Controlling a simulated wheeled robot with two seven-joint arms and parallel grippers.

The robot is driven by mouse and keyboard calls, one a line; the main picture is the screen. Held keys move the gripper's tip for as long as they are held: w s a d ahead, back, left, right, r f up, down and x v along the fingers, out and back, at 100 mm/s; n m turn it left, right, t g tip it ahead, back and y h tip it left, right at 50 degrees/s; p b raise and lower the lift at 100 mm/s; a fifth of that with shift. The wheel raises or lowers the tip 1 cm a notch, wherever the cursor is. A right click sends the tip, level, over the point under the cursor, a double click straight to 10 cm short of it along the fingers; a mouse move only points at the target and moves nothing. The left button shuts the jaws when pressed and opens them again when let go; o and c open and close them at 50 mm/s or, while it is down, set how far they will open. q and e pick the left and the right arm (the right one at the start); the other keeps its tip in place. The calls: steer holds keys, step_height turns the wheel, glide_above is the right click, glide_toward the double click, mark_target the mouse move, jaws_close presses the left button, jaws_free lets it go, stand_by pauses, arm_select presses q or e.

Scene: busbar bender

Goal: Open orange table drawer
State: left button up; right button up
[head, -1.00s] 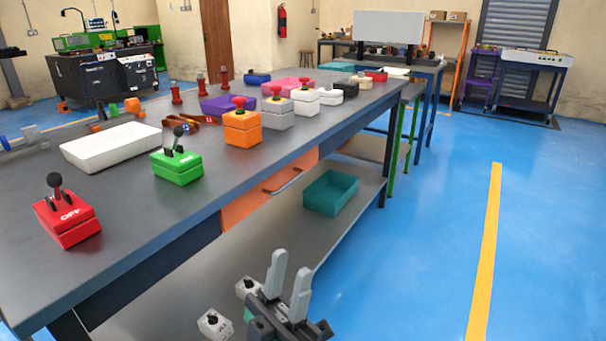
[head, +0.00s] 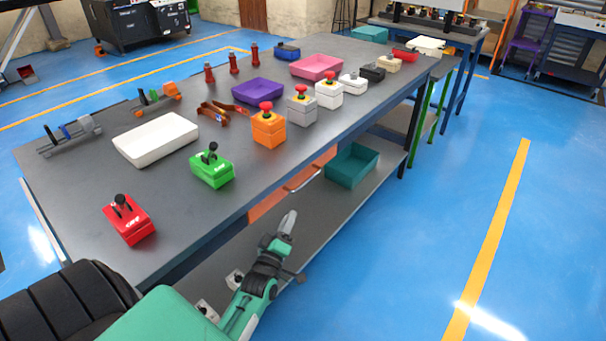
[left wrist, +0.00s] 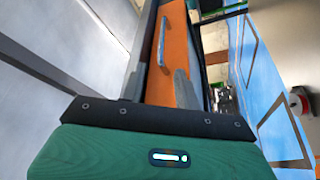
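The orange drawer (head: 268,201) sits under the front edge of the grey table (head: 75,185), its front partly hidden by the tabletop. Its metal bar handle (head: 304,178) runs along the front. My left gripper (head: 290,220) is in front of and below the drawer, apart from the handle. In the left wrist view the orange drawer front (left wrist: 178,62) and handle (left wrist: 162,42) lie ahead, beyond the two grey fingertips (left wrist: 162,86). The fingers are apart with nothing between them. The drawer looks shut. My right gripper is not in view.
A lower shelf (head: 330,205) holds a teal bin (head: 352,165) to the right of the gripper. Button boxes, including an orange one (head: 268,128), and trays stand on the tabletop. Blue floor right of the table is clear.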

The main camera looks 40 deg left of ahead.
mark_target(303, 183)
arm_select(q)
steer(key=x, duration=1.3)
steer(key=shift+w+a, duration=0.2)
steer(key=shift+w, duration=0.15)
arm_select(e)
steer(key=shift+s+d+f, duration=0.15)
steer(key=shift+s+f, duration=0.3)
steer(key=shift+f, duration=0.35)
arm_select(q)
jaws_close()
